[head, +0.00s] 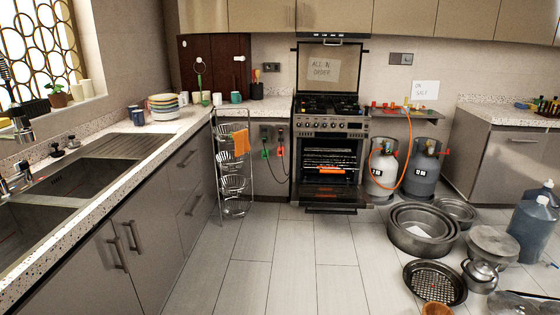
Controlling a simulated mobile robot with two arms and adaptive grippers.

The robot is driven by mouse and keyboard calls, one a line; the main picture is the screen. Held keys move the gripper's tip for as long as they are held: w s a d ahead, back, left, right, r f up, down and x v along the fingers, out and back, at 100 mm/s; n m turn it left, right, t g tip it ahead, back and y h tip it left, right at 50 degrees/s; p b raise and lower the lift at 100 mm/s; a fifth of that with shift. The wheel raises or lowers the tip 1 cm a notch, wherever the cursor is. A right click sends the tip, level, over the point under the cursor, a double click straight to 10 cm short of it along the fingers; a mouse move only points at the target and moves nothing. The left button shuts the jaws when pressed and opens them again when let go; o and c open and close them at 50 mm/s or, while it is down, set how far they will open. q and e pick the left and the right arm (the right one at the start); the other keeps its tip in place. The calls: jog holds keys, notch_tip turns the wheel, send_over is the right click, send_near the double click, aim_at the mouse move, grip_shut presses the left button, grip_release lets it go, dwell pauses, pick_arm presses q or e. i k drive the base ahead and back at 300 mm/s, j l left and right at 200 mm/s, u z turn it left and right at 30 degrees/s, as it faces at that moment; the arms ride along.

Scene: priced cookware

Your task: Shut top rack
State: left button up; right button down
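The oven (330,135) is part of a stove against the back wall. Its door (330,194) is folded down in front, and the lit cavity shows. Wire racks (328,154) are inside; from here I cannot tell how far the top one is pulled out. An orange item (325,168) shows low in the cavity. Neither of my grippers is in view.
A wire basket stand (234,180) with an orange cloth is left of the oven. Gas cylinders (383,170) stand right of it. Nested pans (420,228), pots and large bottles (530,230) crowd the right floor. The middle floor (290,260) is clear.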

aim_at(330, 160)
jog(key=i, duration=1.95)
jog(key=i+l, duration=0.15)
jog(key=i, duration=1.8)
jog(key=j+u, duration=0.05)
jog(key=j, duration=0.05)
